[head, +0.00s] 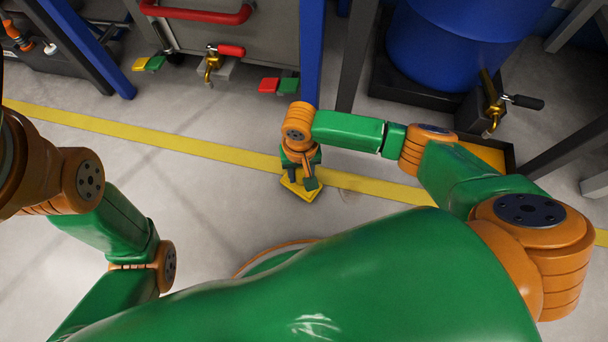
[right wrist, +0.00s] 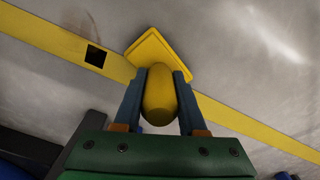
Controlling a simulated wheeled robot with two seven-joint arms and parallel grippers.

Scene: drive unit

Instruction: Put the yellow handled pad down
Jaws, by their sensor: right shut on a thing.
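The yellow handled pad (head: 303,191) is below my right gripper (head: 302,181) in the head view, close to the yellow floor line. In the right wrist view the fingers of my right gripper (right wrist: 158,95) are shut on the pad's rounded yellow handle (right wrist: 160,97). The square yellow plate of the pad (right wrist: 160,57) shows beyond the fingers. I cannot tell whether the plate touches the floor. My left arm shows at the left of the head view, but its gripper is not seen.
A yellow line (head: 200,145) crosses the grey floor. A grey cabinet with a red handle (head: 197,14) and a blue drum (head: 450,45) on a dark base stand at the back. A blue post (head: 311,60) rises between them. Open floor (head: 220,215) lies left of the pad.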

